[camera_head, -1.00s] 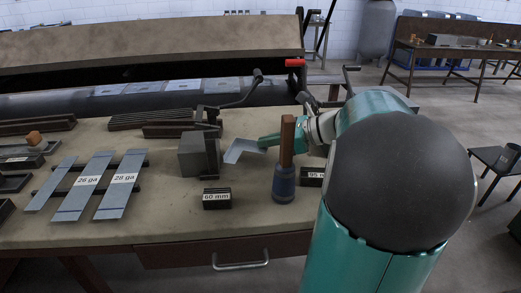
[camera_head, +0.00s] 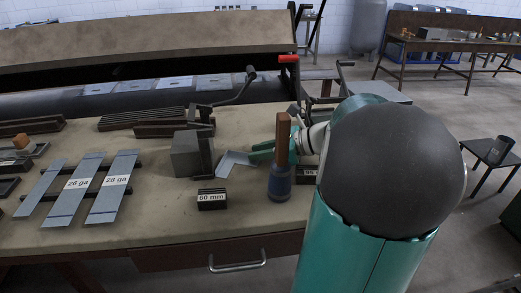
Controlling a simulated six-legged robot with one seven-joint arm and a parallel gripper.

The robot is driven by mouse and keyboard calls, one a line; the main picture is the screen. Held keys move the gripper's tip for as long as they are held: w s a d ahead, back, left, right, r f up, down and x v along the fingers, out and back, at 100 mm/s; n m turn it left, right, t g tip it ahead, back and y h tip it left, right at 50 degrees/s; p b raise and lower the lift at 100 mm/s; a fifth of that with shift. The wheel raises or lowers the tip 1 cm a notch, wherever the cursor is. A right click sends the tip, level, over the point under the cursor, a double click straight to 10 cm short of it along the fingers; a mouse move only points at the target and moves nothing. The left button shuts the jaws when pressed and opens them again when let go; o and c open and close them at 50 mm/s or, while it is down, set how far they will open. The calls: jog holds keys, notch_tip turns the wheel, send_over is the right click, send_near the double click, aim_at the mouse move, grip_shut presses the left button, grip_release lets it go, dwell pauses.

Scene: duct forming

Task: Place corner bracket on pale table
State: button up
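A bent grey sheet-metal piece (camera_head: 234,162), which looks like the corner bracket, sits at the tips of my gripper (camera_head: 258,154). It is low over the beige bench top (camera_head: 150,235), right of the grey block; whether it touches the bench cannot be told. My green gripper reaches in from the right, shut on the piece as far as it shows; a mallet partly hides it. The beige bench is the pale surface nearest me. A grey flat top (camera_head: 385,90) shows behind my arm, partly hidden.
A wooden-handled mallet (camera_head: 279,180) stands in front of my gripper. A grey block with a clamp (camera_head: 188,155) is to its left. A black "60 mm" block (camera_head: 212,199) lies nearer. Strips (camera_head: 110,190) lie on the left.

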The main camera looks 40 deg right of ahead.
jog(key=shift+w, duration=0.1)
dwell(0.3)
jog(key=shift+r, duration=0.25)
jog(key=v, duration=1.2)
jog(key=shift+a, duration=0.1)
